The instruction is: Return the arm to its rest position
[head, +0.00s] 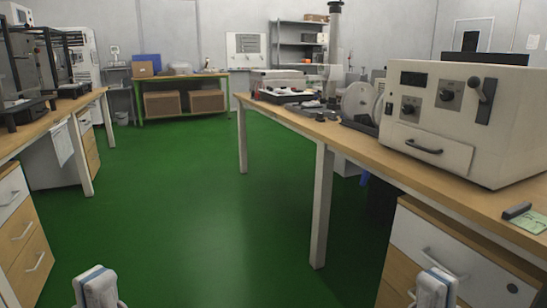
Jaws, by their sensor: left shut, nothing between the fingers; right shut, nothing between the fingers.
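My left gripper (97,287) shows at the bottom edge, left of centre, over the green floor. It is shut and empty. My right gripper (437,287) shows at the bottom edge on the right, in front of the drawer unit (450,262) under the right bench. It is shut and empty too. Both are white and grey, stand upright and are cut off by the picture's lower edge. Most of both arms is out of view.
The right bench (350,142) carries a large cream test machine (440,120). The left bench (38,132) has drawers below. A far table (180,75) has brown boxes (163,104) beneath it. The green floor (190,200) between the benches is clear.

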